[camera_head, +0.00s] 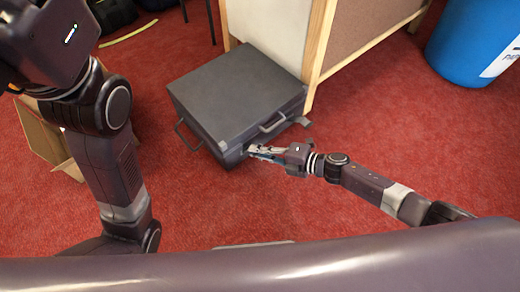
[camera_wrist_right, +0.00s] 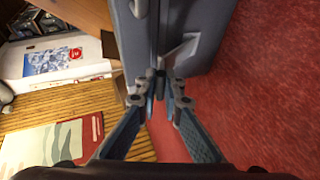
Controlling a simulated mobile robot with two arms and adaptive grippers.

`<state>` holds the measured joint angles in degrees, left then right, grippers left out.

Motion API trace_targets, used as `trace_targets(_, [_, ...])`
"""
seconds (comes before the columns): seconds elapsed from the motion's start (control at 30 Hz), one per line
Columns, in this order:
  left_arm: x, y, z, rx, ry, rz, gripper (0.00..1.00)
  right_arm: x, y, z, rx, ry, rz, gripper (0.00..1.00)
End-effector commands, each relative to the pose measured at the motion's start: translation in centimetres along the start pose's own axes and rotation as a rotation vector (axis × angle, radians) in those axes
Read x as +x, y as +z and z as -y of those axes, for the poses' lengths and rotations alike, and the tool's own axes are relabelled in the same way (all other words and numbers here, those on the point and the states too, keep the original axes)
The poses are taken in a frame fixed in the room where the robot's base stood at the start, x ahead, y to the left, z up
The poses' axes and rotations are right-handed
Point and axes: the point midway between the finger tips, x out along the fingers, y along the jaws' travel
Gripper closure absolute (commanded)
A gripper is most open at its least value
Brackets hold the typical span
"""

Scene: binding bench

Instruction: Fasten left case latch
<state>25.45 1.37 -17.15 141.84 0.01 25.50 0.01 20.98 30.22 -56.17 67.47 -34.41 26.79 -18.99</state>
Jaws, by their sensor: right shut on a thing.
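The dark grey case (camera_head: 235,88) lies on the red carpet in the head view, its lid down. Its front carries a handle (camera_head: 272,122). My right gripper (camera_head: 251,151) is at the lower left end of that front. In the right wrist view, the case (camera_wrist_right: 200,22) is close ahead with a seam between its two halves. My right gripper's fingertips (camera_wrist_right: 161,80) are closed together at this seam, shut on the case latch, which they mostly hide. A pale metal plate (camera_wrist_right: 180,50) sticks out beside them. My left gripper is out of view; only its arm shows.
A wood-framed bench (camera_head: 312,50) stands right behind the case. A blue bin (camera_head: 472,40) is at the upper right, and a cardboard box (camera_head: 42,135) is left, partly behind my left arm. Carpet right of the case is free.

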Motion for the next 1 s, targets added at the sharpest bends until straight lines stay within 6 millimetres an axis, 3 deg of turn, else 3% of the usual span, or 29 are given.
trace_targets(0.1, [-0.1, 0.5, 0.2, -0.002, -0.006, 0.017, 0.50, 0.4, 0.2, -1.2, -0.001, 0.006, 0.000, 1.00])
trace_targets(0.4, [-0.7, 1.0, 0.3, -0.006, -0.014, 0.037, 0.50, 1.2, 0.6, -2.3, -0.004, 0.011, 0.000, 1.00])
trace_targets(0.97, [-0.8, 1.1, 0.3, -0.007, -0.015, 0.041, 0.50, 1.5, 0.7, -2.7, -0.007, 0.015, 0.002, 1.00])
trace_targets(1.0, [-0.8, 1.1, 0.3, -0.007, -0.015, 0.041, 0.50, 1.5, 0.7, -2.7, -0.007, 0.015, 0.002, 0.88])
